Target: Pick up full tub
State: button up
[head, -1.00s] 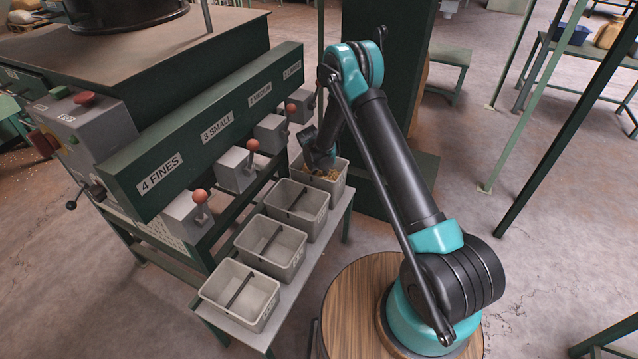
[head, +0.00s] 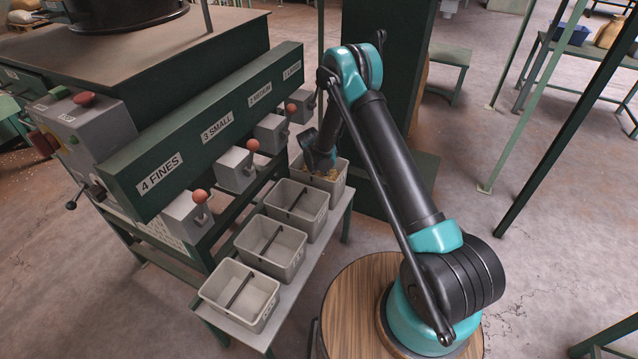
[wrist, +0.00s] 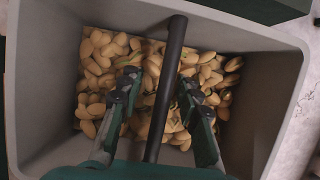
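The full tub is a light grey tub (head: 339,187) at the far end of the bench row, below the "1 LARGE" outlet. It holds pistachios (wrist: 105,60). In the wrist view the tub (wrist: 262,95) fills most of the picture, with its dark bar handle (wrist: 165,95) running across the middle. My gripper (wrist: 159,89) is open, its two fingers apart on either side of the bar, with a gap to each. In the head view my gripper (head: 320,160) is down at the tub, and its fingertips are hidden.
Three empty grey tubs (head: 318,220) with bar handles stand in a row on the narrow bench (head: 337,212). The green hopper machine (head: 205,125) with red-knobbed outlets overhangs the left side. A dark green column (head: 385,100) stands behind the full tub.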

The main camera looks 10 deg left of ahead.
grip_shut()
jog(key=shift+r, duration=0.1)
dwell(0.7)
